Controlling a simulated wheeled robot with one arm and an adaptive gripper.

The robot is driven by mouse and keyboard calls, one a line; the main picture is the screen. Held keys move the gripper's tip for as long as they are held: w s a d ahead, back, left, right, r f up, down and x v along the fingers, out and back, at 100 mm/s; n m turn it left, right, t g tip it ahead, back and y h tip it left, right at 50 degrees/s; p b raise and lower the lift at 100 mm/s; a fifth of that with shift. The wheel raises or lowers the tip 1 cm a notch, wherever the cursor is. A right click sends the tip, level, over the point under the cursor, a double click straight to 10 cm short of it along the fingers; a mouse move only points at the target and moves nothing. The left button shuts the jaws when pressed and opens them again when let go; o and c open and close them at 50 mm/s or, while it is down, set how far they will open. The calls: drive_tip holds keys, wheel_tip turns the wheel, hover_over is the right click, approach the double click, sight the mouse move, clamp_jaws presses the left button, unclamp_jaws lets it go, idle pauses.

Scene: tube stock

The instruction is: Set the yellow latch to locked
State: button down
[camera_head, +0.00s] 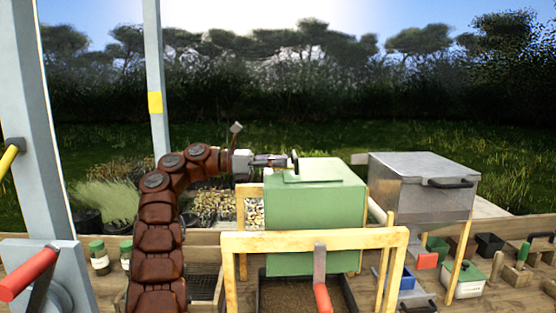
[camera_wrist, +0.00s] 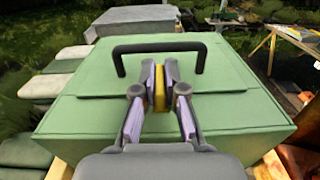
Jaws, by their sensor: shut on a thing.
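A green box (camera_head: 315,205) with a closed lid stands in the middle of the head view. The yellow latch (camera_wrist: 160,88) shows as a narrow yellow piece at the lid in the wrist view, between my fingers. My gripper (camera_wrist: 160,80) is shut on it, one purple-padded finger on each side. In the head view my gripper (camera_head: 280,161) reaches in from the left over the box top. A black bar handle (camera_wrist: 160,48) stands on the lid just beyond the fingertips. The fingers hide much of the latch, and I cannot tell its setting.
A grey metal box (camera_head: 420,185) stands to the right. A wooden frame (camera_head: 315,240) and a red-handled lever (camera_head: 321,280) are in front of the green box. Another red-handled lever (camera_head: 30,272) is at the left by a grey post. Small boxes and tools lie at right.

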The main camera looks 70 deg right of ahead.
drive_tip(key=c, duration=1.2)
unclamp_jaws()
drive_tip(key=shift+c, duration=0.2)
drive_tip(key=h+b, duration=0.1)
drive_tip(key=b, duration=0.1)
drive_tip(key=n+t+h+b, duration=0.1)
drive_tip(key=b, duration=0.1)
drive_tip(key=shift+f, duration=0.3)
drive_tip(key=n+t+h+b, duration=0.2)
drive_tip(key=n+h+b, duration=0.1)
drive_tip(key=b, duration=0.5)
drive_tip(key=shift+b, duration=0.3)
